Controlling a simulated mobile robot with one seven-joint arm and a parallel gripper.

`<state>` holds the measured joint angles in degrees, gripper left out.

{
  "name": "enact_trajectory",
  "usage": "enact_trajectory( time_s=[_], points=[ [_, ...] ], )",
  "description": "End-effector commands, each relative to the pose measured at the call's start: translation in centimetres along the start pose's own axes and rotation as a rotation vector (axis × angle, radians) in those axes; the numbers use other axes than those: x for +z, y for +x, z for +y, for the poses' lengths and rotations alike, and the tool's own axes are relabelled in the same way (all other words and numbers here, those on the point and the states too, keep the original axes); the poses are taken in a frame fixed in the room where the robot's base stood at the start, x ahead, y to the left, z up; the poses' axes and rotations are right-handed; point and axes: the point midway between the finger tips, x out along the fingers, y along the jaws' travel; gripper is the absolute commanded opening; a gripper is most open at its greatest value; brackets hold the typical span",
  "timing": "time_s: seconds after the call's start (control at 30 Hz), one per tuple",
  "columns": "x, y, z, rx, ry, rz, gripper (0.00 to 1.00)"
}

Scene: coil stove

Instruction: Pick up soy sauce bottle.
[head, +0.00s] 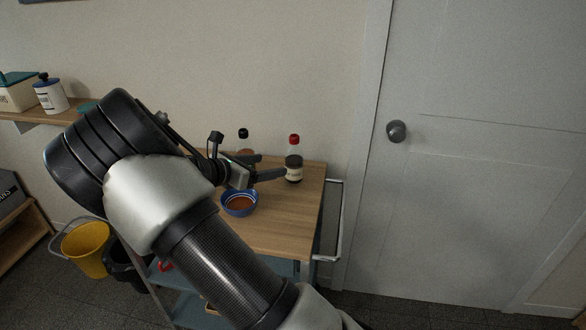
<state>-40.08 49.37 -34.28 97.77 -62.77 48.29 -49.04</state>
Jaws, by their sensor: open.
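A dark bottle with a red cap and a pale label (293,163), which looks like the soy sauce bottle, stands upright on the wooden top of a cart (285,228), near its back right. My gripper (273,165) is open and reaches in from the left, just left of the bottle. One finger ends close to the bottle's lower left side; whether it touches cannot be told. The other finger lies farther back. Nothing shows between the fingers.
A second bottle with a black cap (243,133) stands behind my gripper, mostly hidden. A blue bowl with brown contents (240,210) sits in front of the gripper. The cart's right front is clear. A metal rail (338,215) runs along its right side, near a closed door (480,160).

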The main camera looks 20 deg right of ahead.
Motion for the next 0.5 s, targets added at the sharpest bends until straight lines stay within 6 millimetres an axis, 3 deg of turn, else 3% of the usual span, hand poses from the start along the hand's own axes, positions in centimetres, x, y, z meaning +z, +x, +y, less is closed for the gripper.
enact_trajectory(
  time_s=[0.1,0.3,0.5],
  points=[
    [-0.1,2.9,-0.1,-0.004,0.001,0.0,0.69],
    [-0.1,6.9,-0.1,-0.003,0.002,0.001,0.69],
    [-0.1,8.6,0.0,-0.002,0.003,0.002,0.69]
  ],
)
